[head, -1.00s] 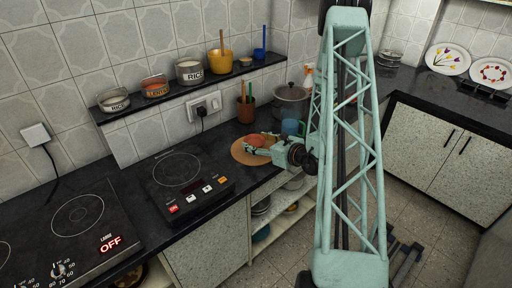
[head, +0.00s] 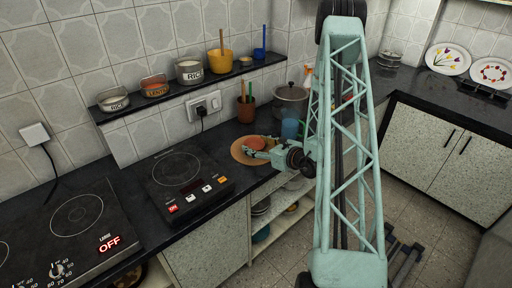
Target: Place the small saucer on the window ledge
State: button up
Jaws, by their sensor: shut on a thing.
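The small saucer (head: 257,142) looks like a reddish-orange disc at the round tan board (head: 240,157) on the dark counter. My gripper (head: 252,152) reaches in from the right and is shut on the saucer's near edge. The saucer looks slightly tilted; I cannot tell whether it still touches the board. The window ledge (head: 136,104) is the narrow dark shelf along the tiled wall, above and left of the gripper.
The ledge carries several tins, a yellow pot (head: 220,62) and a blue cup (head: 259,53). On the counter, a brown utensil cup (head: 246,112), a lidded pot (head: 290,101) and a blue cup (head: 290,128) stand near the board. An induction hob (head: 178,183) lies left.

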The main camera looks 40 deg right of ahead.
jog(key=shift+f, duration=0.3)
jog(key=shift+f, duration=0.15)
jog(key=o, duration=1)
jog(key=shift+c, duration=0.2)
jog(key=shift+r, duration=0.25)
jog(key=shift+p+v, duration=0.45)
jog(key=shift+v, duration=5.55)
